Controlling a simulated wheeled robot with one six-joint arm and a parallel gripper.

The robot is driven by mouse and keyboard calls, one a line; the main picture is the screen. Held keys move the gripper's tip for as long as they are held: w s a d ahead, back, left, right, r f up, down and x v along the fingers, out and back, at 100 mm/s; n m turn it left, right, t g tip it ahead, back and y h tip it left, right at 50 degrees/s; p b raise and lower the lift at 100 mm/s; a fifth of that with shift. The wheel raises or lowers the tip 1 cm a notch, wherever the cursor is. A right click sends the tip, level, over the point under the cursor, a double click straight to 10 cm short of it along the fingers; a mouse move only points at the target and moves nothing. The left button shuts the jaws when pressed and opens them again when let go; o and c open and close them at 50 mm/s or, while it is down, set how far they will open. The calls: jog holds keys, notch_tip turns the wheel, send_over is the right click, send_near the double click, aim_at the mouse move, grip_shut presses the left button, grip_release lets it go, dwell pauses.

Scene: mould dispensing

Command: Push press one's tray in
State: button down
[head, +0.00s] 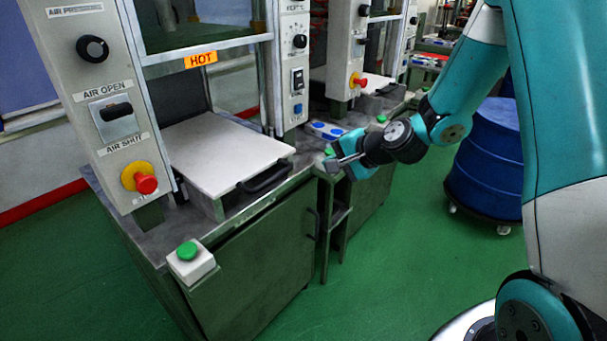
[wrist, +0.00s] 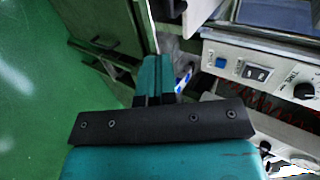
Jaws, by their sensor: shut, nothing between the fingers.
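The tray (head: 225,150) of the nearer press is a white-topped slab that sticks out of the press's front. Its black handle (head: 265,177) is on its front edge, at the right. My gripper (head: 333,164) is to the right of the handle and apart from it, over the gap between the two press benches. Its teal fingers (wrist: 154,78) are shut together with nothing between them in the wrist view. I cannot make out the tray's handle in the wrist view.
The nearer press has a control panel (head: 105,100) at its left and a green button box (head: 191,260) at its bench corner. A second press's tray (head: 366,85) stands behind. A blue drum (head: 487,160) is at the right. Green floor in front is clear.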

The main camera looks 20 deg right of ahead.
jog(key=s+a+t+b, duration=0.1)
jog(key=s+a+b, duration=0.1)
jog(key=s+a, duration=0.15)
jog(key=p+x, duration=0.3)
jog(key=x, duration=0.9)
jog(key=shift+w+r, duration=0.2)
jog(key=shift+w, duration=0.1)
